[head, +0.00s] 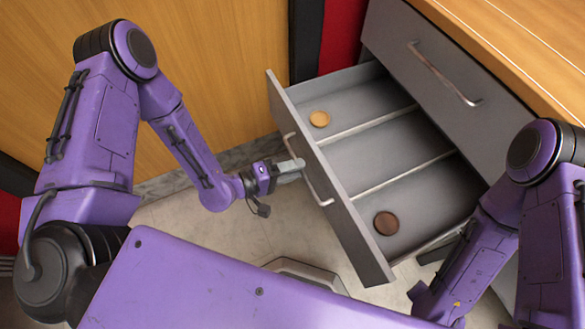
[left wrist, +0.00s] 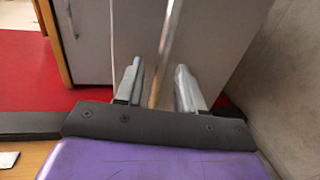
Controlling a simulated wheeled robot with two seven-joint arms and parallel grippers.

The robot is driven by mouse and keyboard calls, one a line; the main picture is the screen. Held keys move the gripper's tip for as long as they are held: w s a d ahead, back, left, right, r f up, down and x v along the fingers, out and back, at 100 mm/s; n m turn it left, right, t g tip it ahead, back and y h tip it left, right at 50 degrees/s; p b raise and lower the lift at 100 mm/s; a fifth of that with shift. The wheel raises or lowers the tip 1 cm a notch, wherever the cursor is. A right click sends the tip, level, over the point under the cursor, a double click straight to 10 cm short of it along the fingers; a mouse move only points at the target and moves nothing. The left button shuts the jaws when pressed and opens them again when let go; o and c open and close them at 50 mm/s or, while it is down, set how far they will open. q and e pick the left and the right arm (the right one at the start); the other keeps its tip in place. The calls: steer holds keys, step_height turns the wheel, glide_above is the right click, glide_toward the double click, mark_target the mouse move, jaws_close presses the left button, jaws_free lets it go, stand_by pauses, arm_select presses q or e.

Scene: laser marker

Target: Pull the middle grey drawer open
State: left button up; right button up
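The grey drawer (head: 345,222) stands pulled well out of the cabinet in the head view, below a shut grey drawer (head: 445,85). Its bar handle (head: 314,187) is on the front face. My left gripper (head: 296,165) is at this handle. In the left wrist view the handle (left wrist: 165,45) runs between the two fingers of my left gripper (left wrist: 159,88), with a gap on either side. The fingers are apart and do not appear to clamp the bar. My right arm shows at the lower right, but its gripper is out of view.
A gold round disc (head: 319,119) and a brown round disc (head: 386,223) lie in separate compartments of the open drawer. A wooden top (head: 520,45) covers the cabinet. A wood-panelled surface (head: 215,60) stands at the left. Pale floor (head: 225,235) shows below.

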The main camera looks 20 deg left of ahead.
arm_select(q)
steer(key=p+v, duration=0.1)
steer(key=v, duration=0.9)
steer(key=shift+s+a, duration=0.15)
steer(key=shift+s, duration=0.1)
